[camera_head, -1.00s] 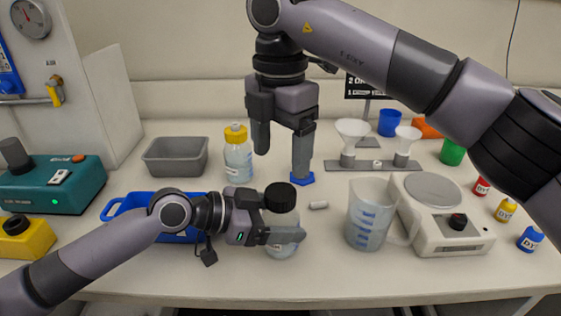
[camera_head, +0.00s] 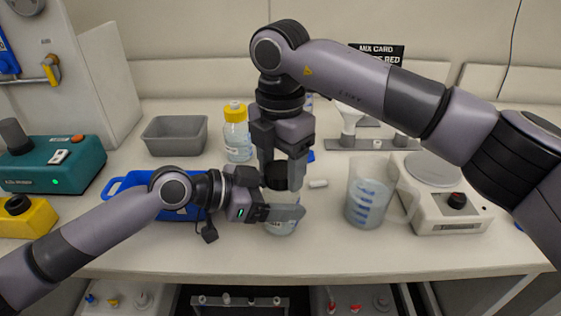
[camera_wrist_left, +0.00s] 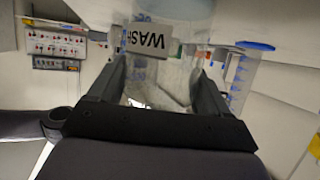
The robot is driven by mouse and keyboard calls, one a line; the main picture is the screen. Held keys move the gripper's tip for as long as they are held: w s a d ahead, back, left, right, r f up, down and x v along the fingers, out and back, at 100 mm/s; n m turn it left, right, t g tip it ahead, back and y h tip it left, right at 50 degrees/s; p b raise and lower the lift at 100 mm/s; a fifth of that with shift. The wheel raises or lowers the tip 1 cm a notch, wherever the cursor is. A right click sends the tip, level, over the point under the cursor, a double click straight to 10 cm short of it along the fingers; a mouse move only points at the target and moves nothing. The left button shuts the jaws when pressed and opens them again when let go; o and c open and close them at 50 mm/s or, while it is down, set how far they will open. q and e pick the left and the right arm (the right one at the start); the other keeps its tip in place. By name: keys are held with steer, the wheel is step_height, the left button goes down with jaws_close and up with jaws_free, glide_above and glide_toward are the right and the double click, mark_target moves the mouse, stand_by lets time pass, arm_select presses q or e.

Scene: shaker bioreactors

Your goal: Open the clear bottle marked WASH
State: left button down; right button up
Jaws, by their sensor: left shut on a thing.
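The clear bottle (camera_head: 282,226) with a black cap (camera_head: 276,178) stands upright near the front of the bench. Its WASH label (camera_wrist_left: 148,42) shows upside down in the left wrist view. My left gripper (camera_head: 284,212) is shut around the bottle's body below the cap; its fingers also flank the bottle in the left wrist view. My right gripper (camera_head: 281,172) points straight down from above, with its fingers at the cap, one on each side. I cannot tell whether they press on it. The right finger hides part of the cap.
A measuring jug (camera_head: 366,202) and a scale (camera_head: 447,210) stand to the right. A blue tray (camera_head: 122,182) lies behind my left arm. A yellow-capped bottle (camera_head: 237,140) and a grey bin (camera_head: 174,137) stand behind. A small white piece (camera_head: 318,184) lies beside the bottle.

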steer(key=c, duration=0.6)
steer(key=shift+n, duration=1.7)
steer(key=shift+c, duration=0.2)
